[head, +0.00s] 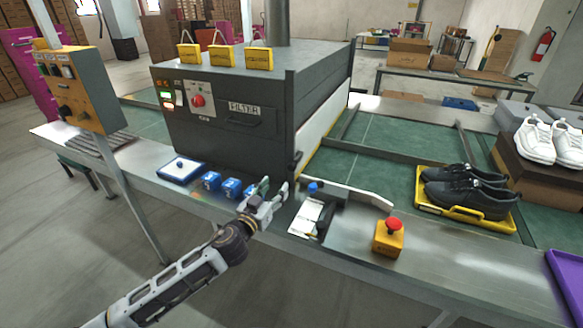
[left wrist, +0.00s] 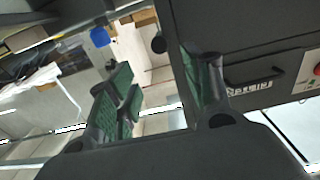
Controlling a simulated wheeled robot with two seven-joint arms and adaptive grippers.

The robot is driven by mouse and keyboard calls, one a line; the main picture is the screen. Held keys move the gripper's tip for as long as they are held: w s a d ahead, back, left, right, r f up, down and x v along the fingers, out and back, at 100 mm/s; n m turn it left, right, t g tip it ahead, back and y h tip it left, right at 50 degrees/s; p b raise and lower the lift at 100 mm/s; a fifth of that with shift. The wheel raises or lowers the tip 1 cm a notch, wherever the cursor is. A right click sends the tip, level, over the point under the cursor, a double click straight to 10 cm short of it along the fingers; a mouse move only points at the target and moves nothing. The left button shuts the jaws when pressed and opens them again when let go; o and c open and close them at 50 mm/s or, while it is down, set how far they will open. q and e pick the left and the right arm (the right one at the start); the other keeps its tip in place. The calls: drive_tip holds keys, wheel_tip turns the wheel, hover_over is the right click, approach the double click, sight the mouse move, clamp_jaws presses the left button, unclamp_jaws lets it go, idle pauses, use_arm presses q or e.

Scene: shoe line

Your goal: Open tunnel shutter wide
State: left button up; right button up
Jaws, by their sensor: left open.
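The tunnel (head: 220,115) is a dark grey box over the green belt, with a FILTER label on its front. A pale upright panel (head: 318,128), apparently the shutter, covers its right end. A dark knob (head: 297,160) stands at the panel's near edge; the left wrist view shows a similar black knob (left wrist: 158,44) beyond the fingers. My left gripper (head: 276,194) is open and empty, just below and left of the knob, in front of the tunnel's near right corner. Its green-padded fingers (left wrist: 162,88) are apart, with nothing between them. My right gripper is not in view.
Several blue blocks (head: 211,181) and a blue-edged tray (head: 181,169) lie on the steel ledge left of my gripper. A red-buttoned yellow box (head: 388,238) and a white guide rail (head: 350,194) are to the right. Black shoes sit on a yellow tray (head: 465,213) on the belt.

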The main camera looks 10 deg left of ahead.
sight(291, 168)
use_arm(q)
drive_tip(key=shift+w, duration=0.2)
idle(0.3)
drive_tip(key=shift+x, duration=6.75)
drive_tip(key=shift+s, duration=0.1)
drive_tip(key=shift+c, duration=0.3)
clamp_jaws()
